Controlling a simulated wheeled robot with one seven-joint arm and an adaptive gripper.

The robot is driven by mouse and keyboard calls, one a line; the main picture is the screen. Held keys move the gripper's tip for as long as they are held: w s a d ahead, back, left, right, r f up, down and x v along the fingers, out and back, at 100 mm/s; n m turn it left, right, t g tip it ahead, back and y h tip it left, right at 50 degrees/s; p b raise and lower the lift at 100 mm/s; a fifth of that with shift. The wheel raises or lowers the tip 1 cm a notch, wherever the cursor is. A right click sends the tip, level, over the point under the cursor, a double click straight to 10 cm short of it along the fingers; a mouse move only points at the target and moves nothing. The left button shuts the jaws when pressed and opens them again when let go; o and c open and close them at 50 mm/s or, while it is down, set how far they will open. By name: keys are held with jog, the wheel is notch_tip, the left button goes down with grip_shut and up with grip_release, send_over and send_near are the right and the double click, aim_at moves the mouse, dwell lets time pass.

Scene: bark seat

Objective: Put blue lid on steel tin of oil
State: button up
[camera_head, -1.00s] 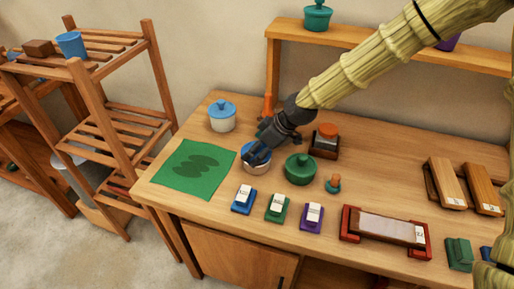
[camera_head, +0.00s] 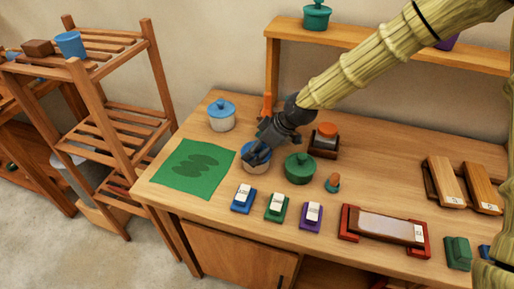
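A small pale tin (camera_head: 258,169) stands on the workbench, left of the middle. Blue shows at its top (camera_head: 264,149), mostly hidden by my gripper; I cannot tell whether this is a lid seated on the tin or held just above it. My gripper (camera_head: 255,160) is dark and reaches down from the upper right onto the top of this tin. Its fingertips are too small and overlapped to show whether they grip anything. A larger pale pot with a blue lid (camera_head: 221,107) stands behind and to the left, its lid on.
A green pot (camera_head: 299,168) stands close right of my gripper. An orange-topped container (camera_head: 325,139) is behind it. A green mat (camera_head: 194,168) lies left. Small blue, green and purple blocks (camera_head: 277,206) line the front. A red-ended stone holder (camera_head: 384,230) is at front right.

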jog(key=shift+f, duration=0.45)
jog(key=o, duration=0.7)
jog(key=shift+r, duration=0.15)
dwell(0.4)
jog(key=shift+r+p, duration=2.2)
jog(key=shift+r, duration=1.15)
